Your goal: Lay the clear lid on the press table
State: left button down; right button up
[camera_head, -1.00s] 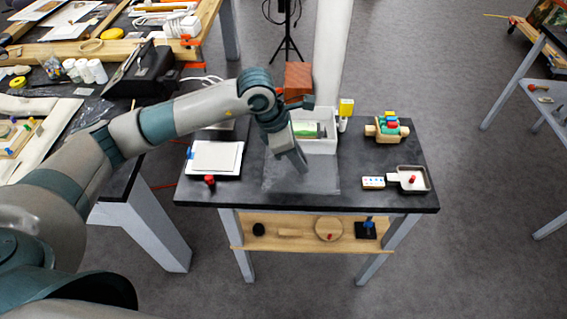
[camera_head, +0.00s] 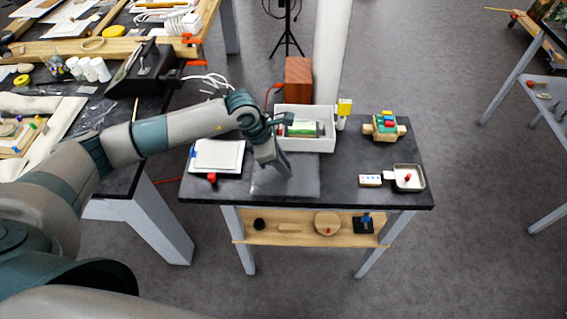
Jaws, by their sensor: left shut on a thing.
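The clear lid (camera_head: 305,183) shows as a pale, see-through grey rectangle over the middle front of the dark press table (camera_head: 345,190). My left gripper (camera_head: 279,172) reaches down from the left and is shut on the lid, near the lid's middle as seen from here. I cannot tell whether the lid touches the tabletop or hangs just above it. The gripper partly hides the lid's surface. My right gripper is not in view.
A white pad (camera_head: 216,155) and a red knob (camera_head: 212,179) are left of the lid. A white bin (camera_head: 318,144) stands behind it. A block tray (camera_head: 385,133), a white card (camera_head: 370,180) and a small pan (camera_head: 408,187) are at right. A brown box (camera_head: 298,80) is behind.

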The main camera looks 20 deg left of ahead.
pick_arm(q)
jog(key=shift+f, duration=0.55)
jog(key=shift+f, duration=0.15)
jog(key=c, duration=1.5)
grip_release()
jog(key=shift+c, duration=0.2)
